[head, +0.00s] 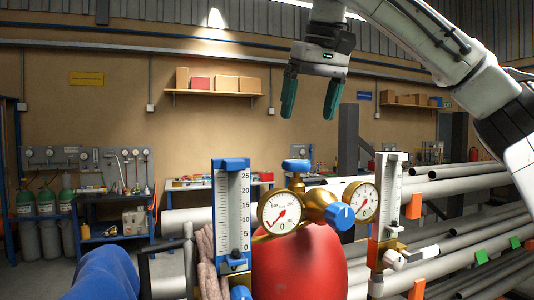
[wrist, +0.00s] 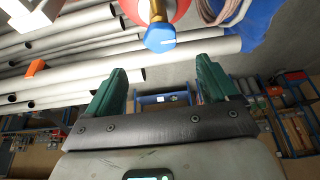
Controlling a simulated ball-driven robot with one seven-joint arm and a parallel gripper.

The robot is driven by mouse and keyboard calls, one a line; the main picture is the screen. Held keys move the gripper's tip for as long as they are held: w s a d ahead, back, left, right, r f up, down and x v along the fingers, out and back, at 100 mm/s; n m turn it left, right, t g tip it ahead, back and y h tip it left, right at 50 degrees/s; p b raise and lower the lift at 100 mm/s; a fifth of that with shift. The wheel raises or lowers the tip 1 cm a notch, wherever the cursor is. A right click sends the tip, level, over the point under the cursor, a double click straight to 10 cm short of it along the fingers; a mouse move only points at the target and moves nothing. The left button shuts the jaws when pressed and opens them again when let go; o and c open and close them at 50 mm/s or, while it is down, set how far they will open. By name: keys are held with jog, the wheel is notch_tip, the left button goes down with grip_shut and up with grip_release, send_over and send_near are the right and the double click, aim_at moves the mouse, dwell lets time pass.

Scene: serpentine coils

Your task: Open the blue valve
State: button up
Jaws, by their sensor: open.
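A small blue valve knob (head: 297,165) sits on top of a brass regulator (head: 318,205) above a red cylinder (head: 300,265) in the head view. A second, round blue knob (head: 340,216) faces forward on the same regulator. In the wrist view a blue knob (wrist: 160,38) on a brass stem shows at the top centre, in front of a red shape; I cannot tell surely which knob it is. My gripper (head: 310,110) points down above the regulator, with its two green fingers apart and empty. Its fingers show in the wrist view (wrist: 160,65), apart from the knob.
Two dial gauges (head: 280,212) (head: 362,201) flank the regulator. Upright scales stand left (head: 232,215) and right (head: 388,200) of it. Grey pipes (head: 460,190) lie at the right. Shelves with boxes (head: 226,84) hang behind. The air around my gripper is clear.

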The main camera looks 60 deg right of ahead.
aim_at(297, 160)
jog(key=p+x, duration=0.1)
jog(key=x, duration=0.9)
jog(key=shift+w+d+f, duration=0.15)
jog(key=shift+w+f, duration=0.1)
jog(key=shift+c, duration=0.3)
jog(key=c, duration=1)
